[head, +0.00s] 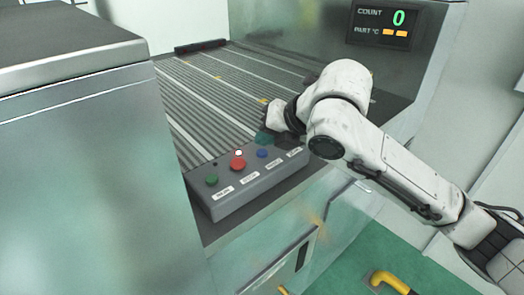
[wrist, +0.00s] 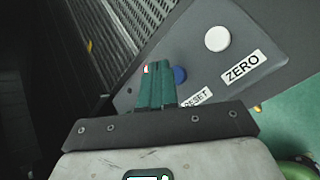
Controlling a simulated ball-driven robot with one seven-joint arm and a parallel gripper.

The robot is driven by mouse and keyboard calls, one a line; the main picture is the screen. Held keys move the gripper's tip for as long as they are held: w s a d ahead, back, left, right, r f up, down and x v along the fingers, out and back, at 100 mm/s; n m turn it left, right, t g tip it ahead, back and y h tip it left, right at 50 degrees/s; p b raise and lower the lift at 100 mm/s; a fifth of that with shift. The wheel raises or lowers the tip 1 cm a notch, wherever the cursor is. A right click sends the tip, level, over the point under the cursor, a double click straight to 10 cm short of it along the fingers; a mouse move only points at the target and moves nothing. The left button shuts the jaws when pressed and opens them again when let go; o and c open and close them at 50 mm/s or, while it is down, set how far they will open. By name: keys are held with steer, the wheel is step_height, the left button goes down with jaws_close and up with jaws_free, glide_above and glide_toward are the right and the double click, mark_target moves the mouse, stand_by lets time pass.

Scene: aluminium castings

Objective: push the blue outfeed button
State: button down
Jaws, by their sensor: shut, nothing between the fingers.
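The blue button (head: 262,153) is on the sloped grey control box, right of the red button (head: 238,164). My gripper (head: 265,138) is just behind and above it in the head view, its green fingers pointing down towards the box. In the wrist view the shut, empty fingers (wrist: 155,72) lie just left of the blue button (wrist: 180,74) and cover part of its left side. A label beside it reads about "RESET", its start partly hidden. Whether the fingers touch the box or the button I cannot tell.
A green button (head: 212,180) is at the box's left end. A white button (wrist: 217,39) labelled ZERO is near the blue one. A ribbed conveyor (head: 215,85) lies behind the box. A display (head: 384,23) reads COUNT 0. A metal housing (head: 85,150) stands left.

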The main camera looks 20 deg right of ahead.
mark_target(266, 153)
steer(key=shift+f, duration=0.1)
stand_by(0.4)
steer(key=shift+f+b, duration=0.3)
steer(key=shift+b, duration=0.15)
steer(key=shift+f+b, duration=0.45)
steer(key=shift+f, duration=0.05)
stand_by(0.5)
steer(key=shift+r, duration=0.1)
steer(key=shift+r+p, duration=0.55)
steer(key=shift+r, duration=0.25)
steer(key=shift+r, duration=0.1)
steer(key=shift+r+p, duration=1.75)
steer(key=shift+r, duration=0.75)
steer(key=shift+f, duration=0.1)
